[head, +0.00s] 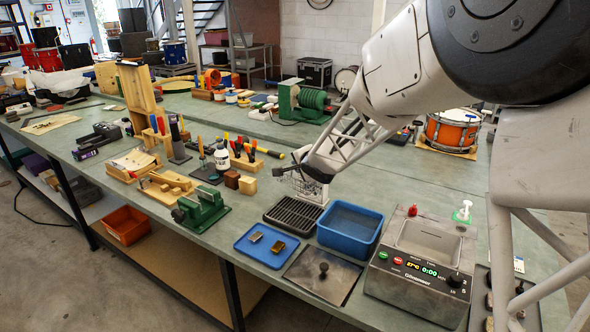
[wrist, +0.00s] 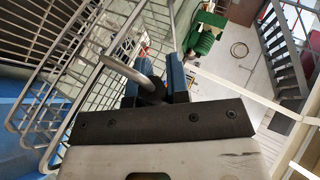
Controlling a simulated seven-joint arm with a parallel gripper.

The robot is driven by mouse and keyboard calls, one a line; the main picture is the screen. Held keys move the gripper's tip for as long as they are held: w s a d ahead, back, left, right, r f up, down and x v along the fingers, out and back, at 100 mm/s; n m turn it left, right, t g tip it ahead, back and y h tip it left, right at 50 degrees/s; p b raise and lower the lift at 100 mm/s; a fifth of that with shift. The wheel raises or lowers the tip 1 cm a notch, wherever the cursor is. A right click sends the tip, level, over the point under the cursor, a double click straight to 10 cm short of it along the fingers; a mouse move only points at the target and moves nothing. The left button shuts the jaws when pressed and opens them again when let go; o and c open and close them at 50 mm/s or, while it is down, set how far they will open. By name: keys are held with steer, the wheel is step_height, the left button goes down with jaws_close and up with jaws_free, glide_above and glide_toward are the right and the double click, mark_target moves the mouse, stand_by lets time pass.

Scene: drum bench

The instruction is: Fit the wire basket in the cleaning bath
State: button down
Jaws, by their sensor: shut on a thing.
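The wire basket (head: 308,189) hangs over the bench, above and behind the black slatted rack. My gripper (head: 316,170) is at its top, mostly hidden by my arm in the head view. The basket's wire side (wrist: 48,92) fills the left of that view. The cleaning bath (head: 412,262) is a grey unit at the bench's front right, with an open rectangular tank (head: 430,240) and a lit display. The basket is left of the bath, clear of it.
A blue tub (head: 349,228) stands between the black slatted rack (head: 293,214) and the bath. A knobbed metal lid (head: 323,274) and a blue tray (head: 266,246) with small parts lie in front. A red-capped bottle (head: 412,210) and a white pump bottle (head: 463,212) stand at the bath's back.

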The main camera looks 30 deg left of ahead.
steer(key=d, duration=0.1)
steer(key=d+r, duration=0.1)
steer(key=m, duration=0.1)
steer(key=shift+s+d+r+t+h, duration=0.2)
steer(key=shift+s+d+t+h, duration=0.15)
steer(key=shift+d+t+h, duration=0.05)
steer(key=shift+s+d+r+m+t+h, duration=0.1)
steer(key=shift+d+r+m+t+h, duration=0.1)
steer(key=shift+d, duration=0.5)
steer(key=shift+d+r+m+t+h, duration=0.1)
steer(key=shift+d+m, duration=0.1)
steer(key=shift+d, duration=0.5)
steer(key=w+d, duration=0.2)
steer(key=d, duration=0.8)
steer(key=w+d, duration=0.2)
steer(key=d, duration=0.8)
steer(key=s+d+f+n+g+y, duration=0.1)
steer(key=s+d+f+n, duration=0.1)
steer(key=d, duration=0.5)
steer(key=s+d+f+n+g+y, duration=0.1)
steer(key=s+d+f+g, duration=0.1)
steer(key=d, duration=0.6)
steer(key=shift+s+f+n, duration=0.15)
steer(key=shift+n, duration=0.25)
steer(key=shift+f, duration=0.2)
